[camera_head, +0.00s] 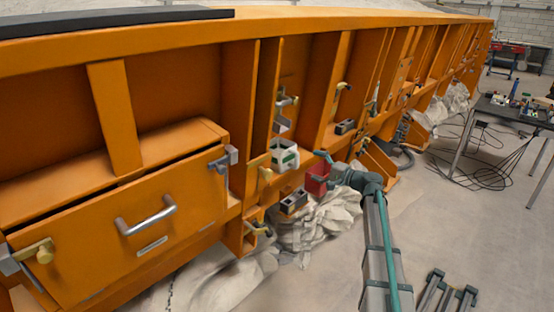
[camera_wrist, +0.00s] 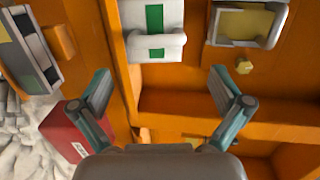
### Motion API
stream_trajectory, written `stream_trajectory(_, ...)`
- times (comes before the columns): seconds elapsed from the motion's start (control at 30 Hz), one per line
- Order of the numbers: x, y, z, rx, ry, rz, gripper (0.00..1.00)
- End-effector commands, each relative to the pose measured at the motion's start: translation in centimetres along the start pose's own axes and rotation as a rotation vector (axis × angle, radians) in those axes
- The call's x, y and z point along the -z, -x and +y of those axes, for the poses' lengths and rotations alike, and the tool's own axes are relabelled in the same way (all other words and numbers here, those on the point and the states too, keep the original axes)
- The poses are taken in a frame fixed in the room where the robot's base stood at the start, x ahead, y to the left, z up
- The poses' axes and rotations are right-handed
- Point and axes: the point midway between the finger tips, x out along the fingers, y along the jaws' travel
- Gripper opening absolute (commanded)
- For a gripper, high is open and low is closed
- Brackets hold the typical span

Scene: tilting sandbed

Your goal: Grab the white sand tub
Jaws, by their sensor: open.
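The white sand tub (camera_head: 285,154) sits in a bay of the orange sandbed frame, with a green patch on its front. In the wrist view the white tub (camera_wrist: 170,46) is at the top centre, cut off by the top edge. My gripper (camera_wrist: 162,85) is open, its two teal-grey fingers spread apart with nothing between them. The tub lies beyond the fingertips, roughly in line with the gap. In the head view my gripper (camera_head: 325,165) is just right of the tub, partly hidden against a red box.
A red box (camera_wrist: 72,132) lies close by my left finger. A grey block-like box (camera_wrist: 28,50) is at the left. A metal latch with a yellow part (camera_wrist: 248,24) is right of the tub. Orange frame walls surround the bay. Crumpled white sheeting (camera_head: 315,222) lies below.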

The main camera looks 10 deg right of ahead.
Motion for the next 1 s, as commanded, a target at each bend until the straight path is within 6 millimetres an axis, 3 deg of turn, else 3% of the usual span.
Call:
stream_trajectory(0.13,0.1,-2.4,-0.1,-0.001,0.000,-0.002,1.00)
stream_trajectory(0.47,-0.1,-4.8,0.0,-0.002,-0.001,-0.001,1.00)
stream_trajectory(0.7,-0.3,-8.1,0.1,-0.002,0.000,-0.002,1.00)
stream_trajectory(1.0,-0.4,-8.9,0.3,-0.002,0.000,0.000,1.00)
